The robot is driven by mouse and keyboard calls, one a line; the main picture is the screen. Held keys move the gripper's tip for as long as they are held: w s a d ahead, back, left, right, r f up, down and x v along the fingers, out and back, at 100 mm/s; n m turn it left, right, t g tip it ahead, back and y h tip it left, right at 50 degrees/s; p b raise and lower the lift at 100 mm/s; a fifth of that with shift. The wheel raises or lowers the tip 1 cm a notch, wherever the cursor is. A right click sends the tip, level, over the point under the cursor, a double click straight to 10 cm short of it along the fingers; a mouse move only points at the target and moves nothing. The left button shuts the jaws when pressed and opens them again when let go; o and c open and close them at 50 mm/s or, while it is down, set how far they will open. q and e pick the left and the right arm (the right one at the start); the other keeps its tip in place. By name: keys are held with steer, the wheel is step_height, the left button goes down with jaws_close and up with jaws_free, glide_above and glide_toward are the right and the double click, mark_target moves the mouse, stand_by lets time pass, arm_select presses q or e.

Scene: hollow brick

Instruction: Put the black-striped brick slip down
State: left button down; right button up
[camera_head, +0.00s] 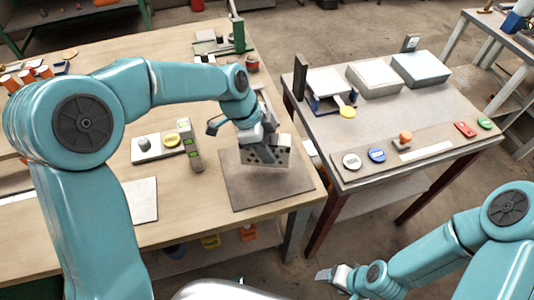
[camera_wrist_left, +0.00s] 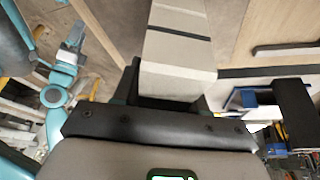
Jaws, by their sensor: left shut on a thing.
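The black-striped brick slip (camera_wrist_left: 178,65) is a pale beige block with a dark stripe across it. My left gripper (camera_wrist_left: 168,100) is shut on it. In the camera_head view the slip (camera_head: 268,155) shows a pale face with dark spots, below my left gripper (camera_head: 262,137). It is over the grey-brown mat (camera_head: 255,195) on the wooden table. Whether its lower edge touches the mat is hard to tell. My left wrist covers part of it. My right gripper (camera_head: 335,276) is at the lower right, away from the table; its jaws are too small to read.
A white board with a yellow disc (camera_head: 171,140) lies left of the mat, beside a grey device with green lights (camera_head: 190,145). A second table (camera_head: 395,110) on the right bears pale boxes, discs and a blue holder. A gap separates the tables.

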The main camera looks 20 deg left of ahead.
arm_select(q)
step_height(320, 180, down, 3)
steer(key=shift+a, duration=0.15)
steer(key=shift+w+f, duration=0.15)
steer(key=shift+f, duration=0.1)
steer(key=shift+f, duration=0.15)
steer(key=c, duration=0.6)
jaws_free()
